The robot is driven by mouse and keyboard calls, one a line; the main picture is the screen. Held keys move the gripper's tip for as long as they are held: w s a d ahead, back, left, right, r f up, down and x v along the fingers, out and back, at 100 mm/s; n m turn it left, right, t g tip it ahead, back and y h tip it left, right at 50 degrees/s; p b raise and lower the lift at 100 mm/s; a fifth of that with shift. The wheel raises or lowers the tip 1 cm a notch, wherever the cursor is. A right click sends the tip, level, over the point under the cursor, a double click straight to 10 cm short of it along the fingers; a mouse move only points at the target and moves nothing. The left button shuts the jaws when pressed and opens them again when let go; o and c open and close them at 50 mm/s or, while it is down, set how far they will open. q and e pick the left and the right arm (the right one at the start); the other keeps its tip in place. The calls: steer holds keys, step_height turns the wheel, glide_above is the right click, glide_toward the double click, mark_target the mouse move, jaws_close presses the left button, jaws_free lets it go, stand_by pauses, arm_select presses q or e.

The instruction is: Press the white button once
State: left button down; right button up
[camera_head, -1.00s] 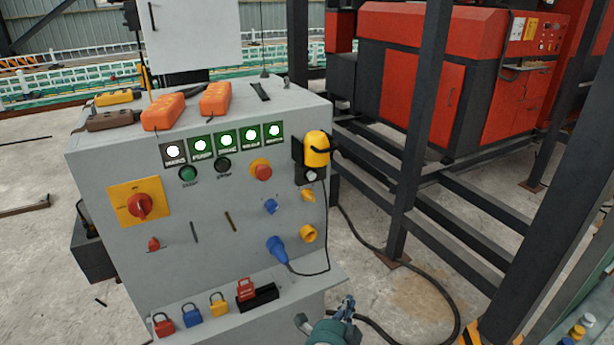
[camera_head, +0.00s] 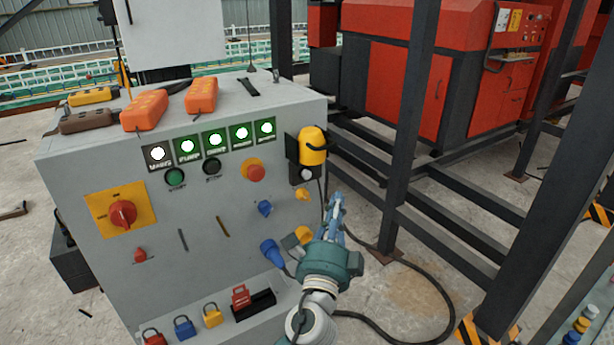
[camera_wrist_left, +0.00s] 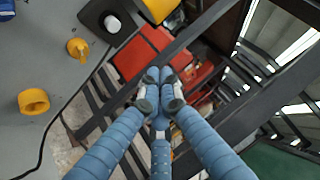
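The white button (camera_head: 306,173) is a small round knob on a black box, below a yellow device at the panel's right edge. In the left wrist view the white button (camera_wrist_left: 112,23) shows at upper left. My left gripper (camera_head: 337,198) is a teal body with blue fingers pointing up, below and to the right of the button and apart from it. In the left wrist view my left gripper (camera_wrist_left: 160,86) has its three fingers brought together with nothing between them. My right gripper does not show.
The grey control cabinet (camera_head: 90,250) carries a red emergency button (camera_head: 254,171), a red rotary switch (camera_head: 123,214) and a blue plug (camera_head: 271,252) with a cable. Black steel posts (camera_head: 408,120) stand to the right. The red machine (camera_head: 385,75) is behind.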

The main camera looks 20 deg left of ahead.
mark_target(311, 173)
arm_select(q)
steer(key=w+a, duration=0.5)
steer(key=a, duration=0.2)
steer(key=shift+w+p, duration=0.25)
steer(key=shift+p, duration=0.2)
steer(key=shift+a, duration=0.1)
stand_by(1.3)
steer(key=shift+w+a, duration=0.2)
steer(key=shift+w, duration=0.05)
steer(key=shift+w+a, duration=0.45)
steer(key=shift+a, duration=0.25)
stand_by(1.2)
steer(key=shift+d, duration=0.1)
steer(key=shift+s+d, duration=0.75)
steer(key=shift+d, duration=0.1)
